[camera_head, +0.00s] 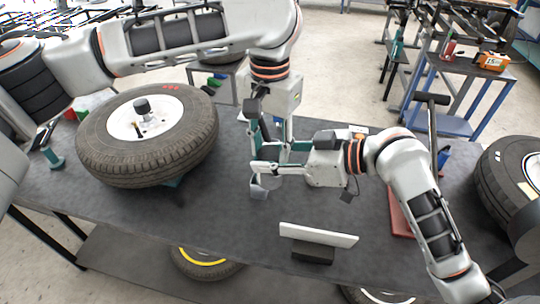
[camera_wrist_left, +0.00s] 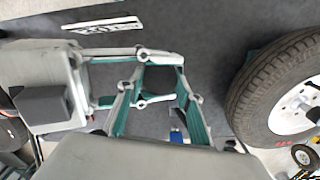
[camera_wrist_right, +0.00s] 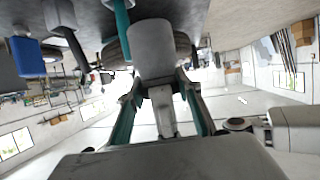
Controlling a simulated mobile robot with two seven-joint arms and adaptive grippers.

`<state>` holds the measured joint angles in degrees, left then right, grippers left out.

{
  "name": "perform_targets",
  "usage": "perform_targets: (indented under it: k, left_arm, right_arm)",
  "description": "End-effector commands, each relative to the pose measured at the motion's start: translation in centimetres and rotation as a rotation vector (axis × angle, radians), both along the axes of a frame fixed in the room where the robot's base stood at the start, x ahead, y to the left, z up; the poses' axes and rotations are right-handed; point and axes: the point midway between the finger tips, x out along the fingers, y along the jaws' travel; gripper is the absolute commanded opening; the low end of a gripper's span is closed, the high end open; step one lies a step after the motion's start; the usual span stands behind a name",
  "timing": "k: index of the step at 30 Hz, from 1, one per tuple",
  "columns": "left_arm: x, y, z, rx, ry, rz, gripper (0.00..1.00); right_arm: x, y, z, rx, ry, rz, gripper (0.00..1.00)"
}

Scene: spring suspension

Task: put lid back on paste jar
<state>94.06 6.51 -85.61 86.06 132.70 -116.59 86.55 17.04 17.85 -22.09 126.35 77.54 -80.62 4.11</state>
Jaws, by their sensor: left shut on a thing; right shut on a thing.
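The paste jar (camera_head: 258,190) is a small grey cup-like cylinder, low in the head view's middle, and it shows large as a grey cylinder (camera_wrist_right: 152,50) in the right wrist view. My right gripper (camera_head: 262,168) reaches in from the right and is shut on it. My left gripper (camera_head: 270,146) points down just above and behind the right fingers, close to the jar. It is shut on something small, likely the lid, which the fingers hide. In the left wrist view the two grippers' teal and grey fingers cross closely (camera_wrist_left: 155,85). Whether lid and jar touch cannot be told.
A wheel with tyre (camera_head: 147,170) lies on the dark table (camera_head: 215,225) at left. A white plate on a black stand (camera_head: 318,236) stands at the front. A red flat item (camera_head: 402,218) lies under my right arm. The front-left tabletop is clear.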

Motion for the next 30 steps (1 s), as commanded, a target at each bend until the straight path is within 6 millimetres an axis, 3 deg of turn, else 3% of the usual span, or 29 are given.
perform_targets:
  k: [4,5,6,17,30]
  left_arm:
    - [0.0,0.1,-0.1,0.003,-0.001,-0.003,0.10]
    - [0.0,0.1,-0.1,0.003,-0.001,-0.002,0.41]
    - [0.0,0.1,-0.1,0.003,-0.001,-0.002,0.51]
    - [0.0,0.0,0.2,0.002,-0.001,0.001,0.52]
    - [0.0,0.1,4.4,0.002,-0.001,0.003,0.52]
  right_arm:
    - [0.0,-0.1,0.1,-0.001,-0.002,0.000,0.00]
    - [0.0,-0.1,0.1,-0.001,-0.002,0.000,0.00]
    - [0.0,-0.1,0.0,-0.001,-0.002,0.000,0.00]
    - [0.0,0.0,0.0,0.000,-0.002,-0.001,0.00]
    - [0.0,0.0,0.1,0.000,-0.001,0.000,0.00]
